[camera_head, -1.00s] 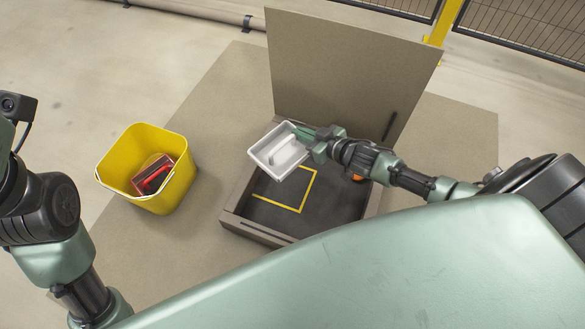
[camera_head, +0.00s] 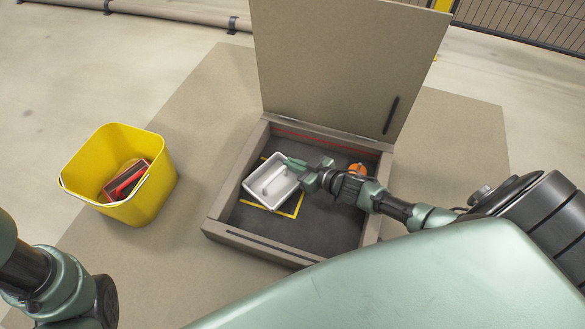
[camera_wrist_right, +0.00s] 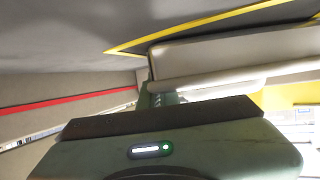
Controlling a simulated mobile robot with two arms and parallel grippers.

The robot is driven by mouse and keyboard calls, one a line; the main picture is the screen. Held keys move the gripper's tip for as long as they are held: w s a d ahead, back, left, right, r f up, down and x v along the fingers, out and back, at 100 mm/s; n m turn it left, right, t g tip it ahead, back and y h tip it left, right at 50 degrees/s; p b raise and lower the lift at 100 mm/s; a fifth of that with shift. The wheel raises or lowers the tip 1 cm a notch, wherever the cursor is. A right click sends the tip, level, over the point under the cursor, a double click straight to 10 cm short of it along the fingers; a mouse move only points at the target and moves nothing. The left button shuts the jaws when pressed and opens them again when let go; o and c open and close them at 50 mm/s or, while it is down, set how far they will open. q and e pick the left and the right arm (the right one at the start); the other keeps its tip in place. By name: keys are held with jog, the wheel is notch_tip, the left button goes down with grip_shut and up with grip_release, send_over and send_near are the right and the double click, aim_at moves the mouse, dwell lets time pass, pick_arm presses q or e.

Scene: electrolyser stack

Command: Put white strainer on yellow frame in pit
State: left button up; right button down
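The white strainer (camera_head: 268,183) is a shallow white tray with a raised bar across it. It is over the left part of the pit (camera_head: 325,225) and tilted in the head view. My right gripper (camera_head: 289,168) reaches its upper right edge and appears shut on it. The strainer also shows in the right wrist view (camera_wrist_right: 215,50), near the fingers. The yellow frame (camera_head: 292,207) is a line on the dark pit floor, partly hidden by the strainer. Its corner shows in the right wrist view (camera_wrist_right: 112,50). Whether the strainer touches the floor is unclear. My left gripper is out of view.
The pit's grey lid (camera_head: 345,60) stands open at the back. An orange object (camera_head: 357,170) lies in the pit at the right. A red line (camera_head: 310,136) runs along the far side. A yellow bucket (camera_head: 155,190) holding a red-and-dark item stands to the left.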

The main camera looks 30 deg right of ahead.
jog(key=shift+w+r, duration=0.1)
jog(key=c, duration=1.7)
grip_release()
jog(key=shift+f, duration=0.2)
